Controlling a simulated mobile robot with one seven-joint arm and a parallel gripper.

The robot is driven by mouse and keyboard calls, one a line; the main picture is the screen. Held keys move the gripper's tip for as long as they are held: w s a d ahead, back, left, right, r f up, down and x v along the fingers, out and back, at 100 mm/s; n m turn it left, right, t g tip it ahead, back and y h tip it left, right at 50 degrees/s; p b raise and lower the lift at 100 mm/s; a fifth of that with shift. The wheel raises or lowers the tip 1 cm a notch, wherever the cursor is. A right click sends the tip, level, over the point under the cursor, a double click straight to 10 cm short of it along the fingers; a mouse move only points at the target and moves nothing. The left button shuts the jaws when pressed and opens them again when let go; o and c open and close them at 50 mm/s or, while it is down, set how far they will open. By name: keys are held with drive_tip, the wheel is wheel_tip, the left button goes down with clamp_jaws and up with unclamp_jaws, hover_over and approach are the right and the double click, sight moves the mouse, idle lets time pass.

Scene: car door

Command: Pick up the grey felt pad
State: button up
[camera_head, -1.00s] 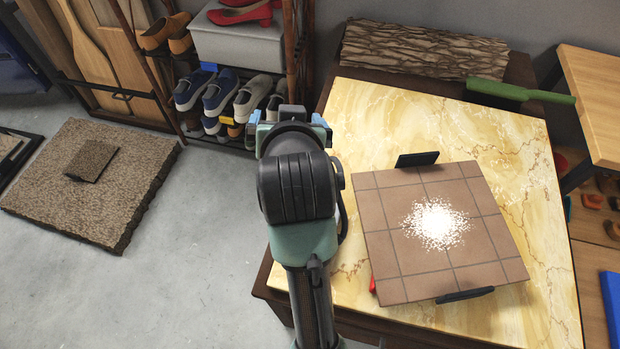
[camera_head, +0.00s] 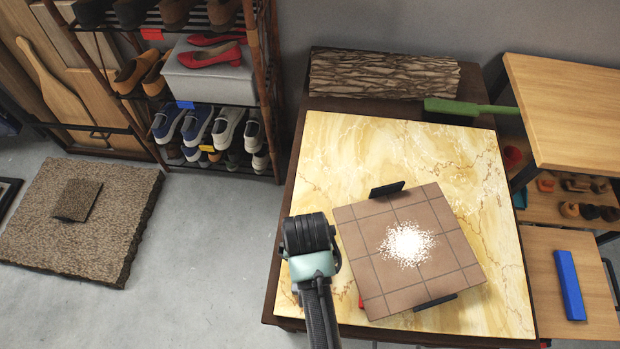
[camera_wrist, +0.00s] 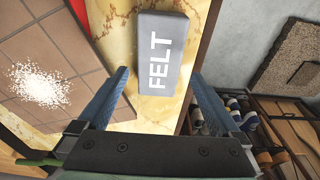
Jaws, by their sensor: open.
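The grey felt pad (camera_wrist: 163,55) shows in the wrist view as a rounded block with "FELT" in white letters. It lies on the yellow marble-patterned tabletop, close to the table edge. My gripper (camera_wrist: 158,74) is open, with a blue finger on either side of the pad's near end in the picture. The pad is not between closed jaws, and the height gap to it is hard to tell. In the head view my own wrist hides the pad and the fingertips, at the left of the table (camera_head: 340,140).
A tiled board (camera_head: 362,262) with white powder and black clamps lies beside my arm; a red item (camera_wrist: 78,10) is at its edge. A green-handled brush (camera_head: 465,107) and bark log (camera_head: 385,75) are at the back. A shoe rack (camera_head: 215,125) stands left.

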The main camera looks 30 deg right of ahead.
drive_tip(key=shift+w+d+f, duration=0.1)
drive_tip(key=shift+w+f, duration=0.05)
drive_tip(key=shift+f, duration=1)
drive_tip(key=shift+w+d+f, duration=0.1)
drive_tip(key=shift+d+f, duration=0.05)
drive_tip(key=shift+f, duration=0.95)
drive_tip(key=shift+w+d+f, duration=0.1)
drive_tip(key=shift+w+f, duration=0.05)
drive_tip(key=shift+f, duration=1)
drive_tip(key=shift+c, duration=0.3)
drive_tip(key=c, duration=1.1)
wheel_tip(320, 180, up, 10)
drive_tip(key=shift+r+p, duration=0.1)
drive_tip(key=shift+p, duration=0.2)
